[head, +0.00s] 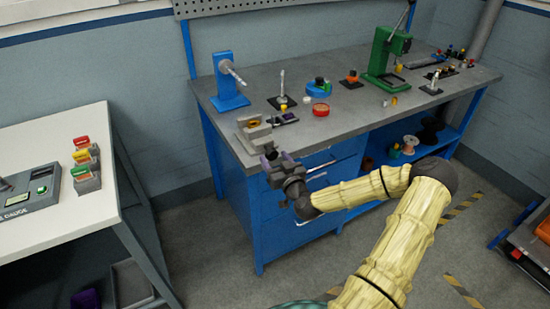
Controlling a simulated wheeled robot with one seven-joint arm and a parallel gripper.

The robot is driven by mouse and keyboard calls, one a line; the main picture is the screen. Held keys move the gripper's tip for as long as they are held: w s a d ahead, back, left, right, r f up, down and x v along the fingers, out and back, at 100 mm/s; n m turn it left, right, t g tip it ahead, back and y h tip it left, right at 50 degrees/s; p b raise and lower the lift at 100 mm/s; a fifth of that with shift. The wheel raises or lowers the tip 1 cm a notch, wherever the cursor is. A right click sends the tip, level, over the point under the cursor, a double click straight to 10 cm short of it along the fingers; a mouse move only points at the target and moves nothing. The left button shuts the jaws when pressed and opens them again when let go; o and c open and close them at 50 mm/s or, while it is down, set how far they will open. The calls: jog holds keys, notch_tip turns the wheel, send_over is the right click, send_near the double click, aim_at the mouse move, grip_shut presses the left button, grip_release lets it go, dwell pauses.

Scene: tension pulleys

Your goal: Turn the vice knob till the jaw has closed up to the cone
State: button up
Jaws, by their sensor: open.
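The vice (254,132) is a small grey block-like fixture at the left front corner of the blue workbench. A small yellowish piece (252,124) shows between its jaws; it may be the cone, but it is too small to make out its shape or the gap to the jaw. My gripper (271,159) is open, just in front of and below the vice, at the bench's front edge. The vice knob cannot be made out; my gripper may be hiding it. I cannot tell whether the fingers touch anything.
A white table (45,225) with a gauge box (30,190) stands left. The bench's front middle is clear.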

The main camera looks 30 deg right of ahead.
jog(key=shift+w, duration=0.3)
jog(key=c, duration=1)
jog(key=shift+m, duration=0.5)
jog(key=m, duration=0.5)
jog(key=shift+d+r+p, duration=0.1)
jog(key=shift+r+p, duration=0.05)
jog(key=shift+p, duration=0.25)
jog(key=m, duration=0.6)
jog(key=shift+d+g+y, duration=0.15)
jog(key=shift+g+y, duration=0.15)
jog(key=shift+g, duration=0.1)
